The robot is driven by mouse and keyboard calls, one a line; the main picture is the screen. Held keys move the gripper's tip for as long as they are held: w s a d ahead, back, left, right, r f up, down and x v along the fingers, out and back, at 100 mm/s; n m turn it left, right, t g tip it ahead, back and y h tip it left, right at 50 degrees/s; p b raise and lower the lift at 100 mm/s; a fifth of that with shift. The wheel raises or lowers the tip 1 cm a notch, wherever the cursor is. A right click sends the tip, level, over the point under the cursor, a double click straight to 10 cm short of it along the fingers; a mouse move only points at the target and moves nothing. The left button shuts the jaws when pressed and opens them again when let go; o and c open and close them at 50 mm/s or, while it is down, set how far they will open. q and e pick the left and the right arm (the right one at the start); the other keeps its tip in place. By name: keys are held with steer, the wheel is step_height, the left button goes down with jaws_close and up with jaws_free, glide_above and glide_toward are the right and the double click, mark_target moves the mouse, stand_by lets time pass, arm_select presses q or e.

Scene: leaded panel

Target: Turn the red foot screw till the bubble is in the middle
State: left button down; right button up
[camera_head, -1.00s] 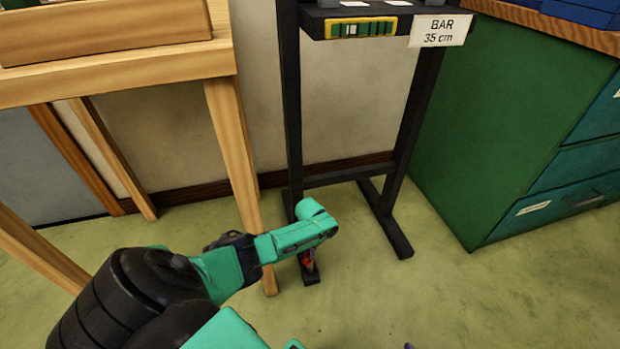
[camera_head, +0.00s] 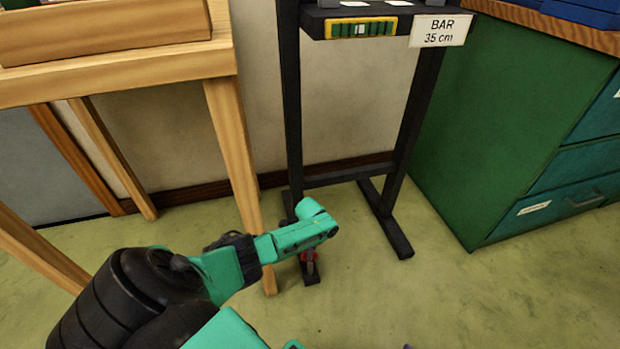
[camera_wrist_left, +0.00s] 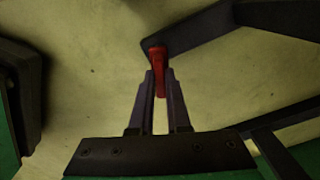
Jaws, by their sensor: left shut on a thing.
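The yellow-framed level with a green vial (camera_head: 380,27) is fixed to the front edge of the stand's top. Its pale bubble (camera_head: 361,29) appears at about the middle of the vial.
The black stand (camera_head: 292,120) bears a "BAR 35 cm" label (camera_head: 440,31). A wooden table (camera_head: 226,130) stands close on the left, its leg near my left arm. A green cabinet (camera_head: 490,130) stands on the right. The floor (camera_head: 450,300) in front is clear.

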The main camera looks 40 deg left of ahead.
arm_select(q)
steer(key=shift+m, duration=1.3)
steer(key=c, duration=0.9)
jaws_free()
